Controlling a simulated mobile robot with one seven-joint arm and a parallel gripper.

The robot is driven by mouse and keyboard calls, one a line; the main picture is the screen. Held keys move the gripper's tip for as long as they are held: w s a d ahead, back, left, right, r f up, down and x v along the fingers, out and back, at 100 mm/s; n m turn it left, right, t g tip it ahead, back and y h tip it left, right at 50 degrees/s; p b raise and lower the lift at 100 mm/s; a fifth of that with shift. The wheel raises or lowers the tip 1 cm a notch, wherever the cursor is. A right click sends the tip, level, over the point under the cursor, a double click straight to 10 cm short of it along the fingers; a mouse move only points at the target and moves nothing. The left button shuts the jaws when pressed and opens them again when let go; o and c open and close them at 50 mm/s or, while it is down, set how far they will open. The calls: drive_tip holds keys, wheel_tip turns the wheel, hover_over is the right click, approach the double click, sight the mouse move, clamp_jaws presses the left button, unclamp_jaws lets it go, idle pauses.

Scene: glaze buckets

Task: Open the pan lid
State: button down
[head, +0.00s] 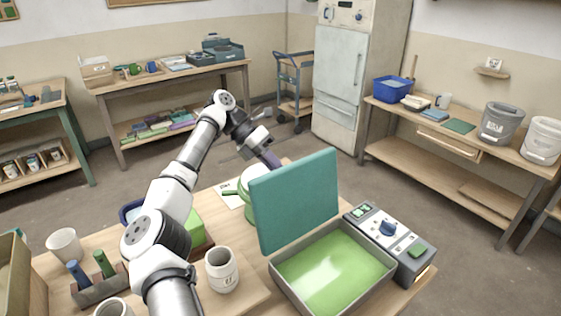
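A grey rectangular pan (283,282) holding glossy green glaze sits at the table's front right. A flat teal lid (295,200) stands nearly upright along the pan's back edge, leaving the glaze uncovered. Whether a hinge joins them is hard to see. My gripper (268,143) is in the air beyond the lid, up and left of it, apparently clear of it. A dark purple piece (272,159) shows at its lower end; I cannot tell whether it is a finger or something held. The finger opening is too small to read.
A control box (392,240) with a blue knob adjoins the pan's right side. A green and white round vessel (252,182) is partly hidden behind the lid. A white cup (222,272) stands left of the pan. Open floor lies beyond the table.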

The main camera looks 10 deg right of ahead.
drive_tip(key=shift+w+a+f, duration=0.2)
drive_tip(key=shift+w+f, duration=0.1)
drive_tip(key=shift+f, duration=0.35)
drive_tip(key=c, duration=1.8)
unclamp_jaws()
drive_tip(key=o, duration=0.3)
drive_tip(key=shift+w+a+f, duration=0.1)
drive_tip(key=shift+w+f, duration=0.15)
drive_tip(key=shift+w, duration=0.15)
drive_tip(key=shift+o, duration=0.2)
drive_tip(key=shift+s+r, duration=0.15)
drive_tip(key=v, duration=0.7)
drive_tip(key=shift+r, duration=0.3)
